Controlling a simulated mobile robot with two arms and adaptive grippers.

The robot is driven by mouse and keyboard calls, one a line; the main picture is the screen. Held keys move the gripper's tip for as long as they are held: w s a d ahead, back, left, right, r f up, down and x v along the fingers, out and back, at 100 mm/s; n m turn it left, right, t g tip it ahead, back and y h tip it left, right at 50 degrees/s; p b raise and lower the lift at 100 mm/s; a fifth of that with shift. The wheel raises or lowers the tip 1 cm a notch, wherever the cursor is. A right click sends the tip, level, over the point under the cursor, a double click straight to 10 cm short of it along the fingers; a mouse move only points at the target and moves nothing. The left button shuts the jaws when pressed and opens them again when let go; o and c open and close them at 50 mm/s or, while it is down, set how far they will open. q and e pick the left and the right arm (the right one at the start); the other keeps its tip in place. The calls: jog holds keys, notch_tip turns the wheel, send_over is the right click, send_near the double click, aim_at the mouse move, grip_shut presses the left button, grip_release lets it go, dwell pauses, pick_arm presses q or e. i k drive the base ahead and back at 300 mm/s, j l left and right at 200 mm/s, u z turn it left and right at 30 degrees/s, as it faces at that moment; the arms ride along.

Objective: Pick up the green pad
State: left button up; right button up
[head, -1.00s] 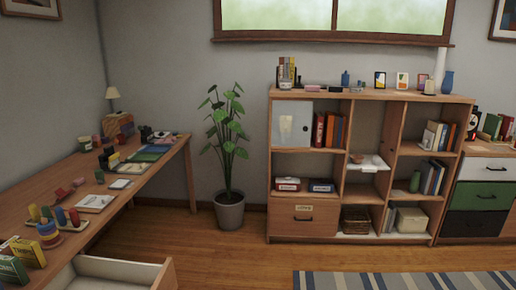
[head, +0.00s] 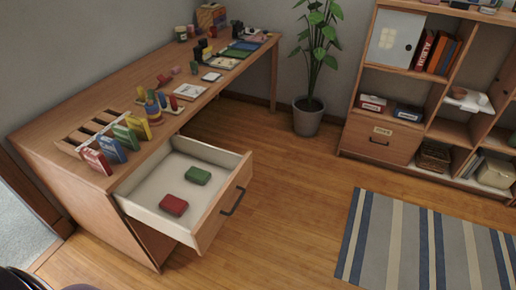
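The green pad (head: 197,175) lies in the open desk drawer (head: 153,217), toward its back in the head view. It looks like a small flat rounded block. A red pad (head: 173,205) lies in the same drawer, nearer and a little to the left, apart from the green one. Neither of my grippers shows in the head view.
The wooden desk (head: 60,122) stands at the left, holding colourful boxes (head: 127,137) in a rack, stacking toys and books. A potted plant (head: 307,117) and a shelf unit (head: 377,141) stand behind. Wooden floor (head: 280,210) is clear between the drawer and the striped rug (head: 420,240).

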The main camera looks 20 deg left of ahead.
aim_at(202, 176)
jog(key=u, duration=1.3)
